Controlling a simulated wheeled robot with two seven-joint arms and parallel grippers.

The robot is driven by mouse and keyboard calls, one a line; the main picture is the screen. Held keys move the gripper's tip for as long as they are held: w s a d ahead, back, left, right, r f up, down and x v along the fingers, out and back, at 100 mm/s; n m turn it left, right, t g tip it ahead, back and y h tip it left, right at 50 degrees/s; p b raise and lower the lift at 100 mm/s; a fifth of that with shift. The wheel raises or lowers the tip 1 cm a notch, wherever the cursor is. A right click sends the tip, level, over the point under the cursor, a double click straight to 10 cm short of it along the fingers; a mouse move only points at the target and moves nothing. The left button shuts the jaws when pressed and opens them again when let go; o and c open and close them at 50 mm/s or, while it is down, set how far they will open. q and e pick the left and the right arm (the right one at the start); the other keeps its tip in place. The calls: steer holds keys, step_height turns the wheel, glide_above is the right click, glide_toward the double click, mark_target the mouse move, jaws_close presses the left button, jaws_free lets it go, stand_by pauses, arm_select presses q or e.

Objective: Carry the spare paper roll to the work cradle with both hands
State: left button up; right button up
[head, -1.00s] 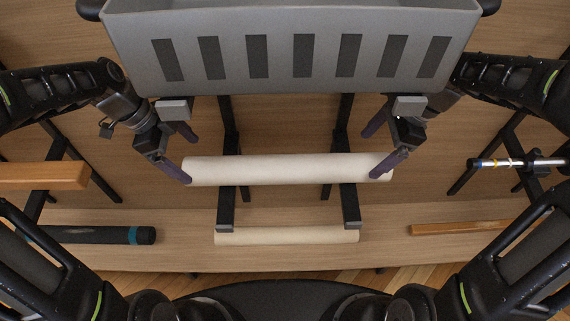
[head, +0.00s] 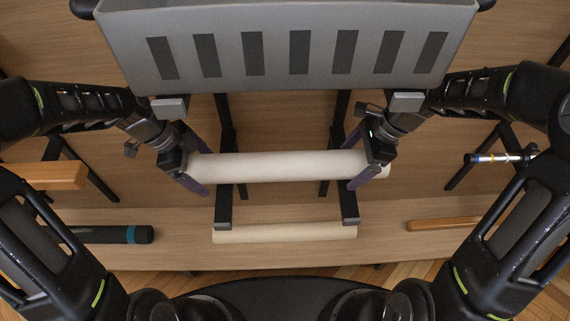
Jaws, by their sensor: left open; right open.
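A white paper roll (head: 275,166) lies level across two dark rack arms (head: 225,201) in the middle of the head view. My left gripper (head: 196,164) is open at the roll's left end, one purple finger on the far side and one on the near side. My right gripper (head: 360,158) is open around the roll near its right end, which sticks out a little past the fingers. Whether the fingers touch the roll cannot be told. A second, cream roll (head: 285,234) lies lower in the picture, behind the tips of the rack arms. I cannot tell which part is the work cradle.
A grey slotted bin (head: 290,55) fills the top middle, close above the grippers. A dark tube with a teal band (head: 125,235) lies at lower left, and a thin striped rod (head: 495,158) at right.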

arm_select(q)
steer(key=shift+c, duration=0.5)
arm_select(e)
steer(key=shift+c, duration=0.5)
arm_select(q)
jaws_close()
arm_select(e)
jaws_close()
arm_select(q)
steer(key=shift+r, duration=0.1)
arm_select(e)
steer(key=shift+r, duration=0.1)
